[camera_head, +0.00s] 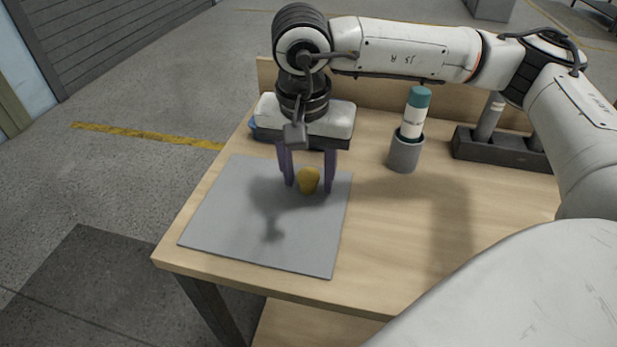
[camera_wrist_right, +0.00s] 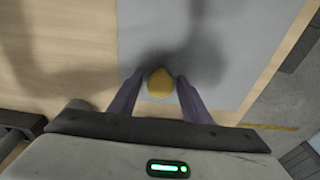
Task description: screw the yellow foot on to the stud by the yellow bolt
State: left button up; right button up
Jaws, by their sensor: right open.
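A yellow foot (camera_head: 308,180), small and rounded, is on or just above the grey mat (camera_head: 225,215) near its back right corner. My right gripper (camera_head: 309,189) points down with its two purple fingers apart, one on each side of the foot. In the right wrist view the foot (camera_wrist_right: 160,82) sits between the open fingertips (camera_wrist_right: 161,77); I cannot tell whether either finger touches it. No stud or yellow bolt shows in either view. My left gripper is not in view.
A white bottle with a teal cap (camera_head: 416,110) stands in a grey cup (camera_head: 405,153) right of the gripper. A dark rack (camera_head: 500,150) stands at the back right. A blue thing is partly hidden behind the gripper. The mat's front and the wooden table (camera_head: 400,240) are clear.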

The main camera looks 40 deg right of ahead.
jog(key=c, duration=0.9)
jog(key=shift+r, duration=0.15)
